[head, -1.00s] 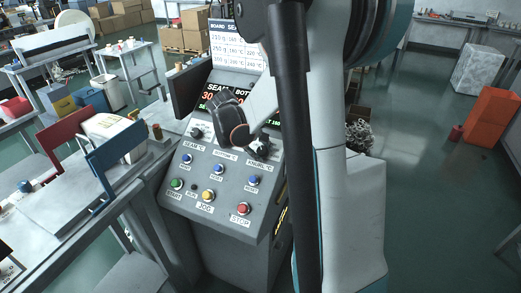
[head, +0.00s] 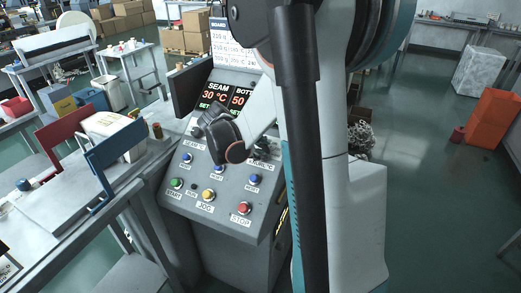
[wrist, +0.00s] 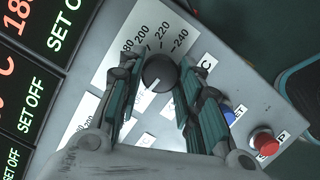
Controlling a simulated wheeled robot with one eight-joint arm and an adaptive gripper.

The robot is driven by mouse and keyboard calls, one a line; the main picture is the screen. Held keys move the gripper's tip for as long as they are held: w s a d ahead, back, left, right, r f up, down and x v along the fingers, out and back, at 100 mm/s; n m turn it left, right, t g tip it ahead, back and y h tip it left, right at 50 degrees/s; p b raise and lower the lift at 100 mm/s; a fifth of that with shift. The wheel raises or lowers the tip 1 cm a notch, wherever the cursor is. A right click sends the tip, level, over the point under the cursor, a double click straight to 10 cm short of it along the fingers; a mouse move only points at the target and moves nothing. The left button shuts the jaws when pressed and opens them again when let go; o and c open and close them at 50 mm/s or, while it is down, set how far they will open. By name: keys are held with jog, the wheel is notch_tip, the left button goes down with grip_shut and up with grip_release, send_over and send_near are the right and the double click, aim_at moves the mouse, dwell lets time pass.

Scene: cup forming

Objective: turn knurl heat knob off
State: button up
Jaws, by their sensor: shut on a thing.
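The knurl heat knob (wrist: 158,69) is round and black with a white pointer mark. It sits on the grey slanted panel beside a printed scale (wrist: 150,36) of 180 to 240. The mark points to the lower left in the wrist view, away from the numbers. My gripper (wrist: 161,75) has one finger on each side of the knob and is shut on it. The display (wrist: 65,28) level with this knob reads SET OFF in green. In the head view my dark wrist (head: 224,140) hangs over the panel. My fingertips are hidden there.
The blue reset button (wrist: 228,111) and red stop button (wrist: 263,143) lie close to the right finger. The lower displays (wrist: 28,97) also read SET OFF. A bench (head: 70,190) with a blue-framed device (head: 115,155) stands left of the console.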

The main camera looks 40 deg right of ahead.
jog(key=shift+n, duration=0.6)
jog(key=o, duration=1.1)
jog(key=shift+c, duration=0.2)
jog(key=v, duration=1.2)
jog(key=shift+s+a+f, duration=0.1)
jog(key=shift+a, duration=0.05)
jog(key=s+a+m+t+y, duration=0.3)
jog(key=s+a, duration=0.4)
jog(key=a, duration=0.4)
jog(key=s+a+m+t+y, duration=0.3)
jog(key=s+a+m+y, duration=0.2)
jog(key=a, duration=0.6)
jog(key=shift+s+m+t, duration=0.3)
jog(key=shift+s+m, duration=0.3)
jog(key=shift+s, duration=0.3)
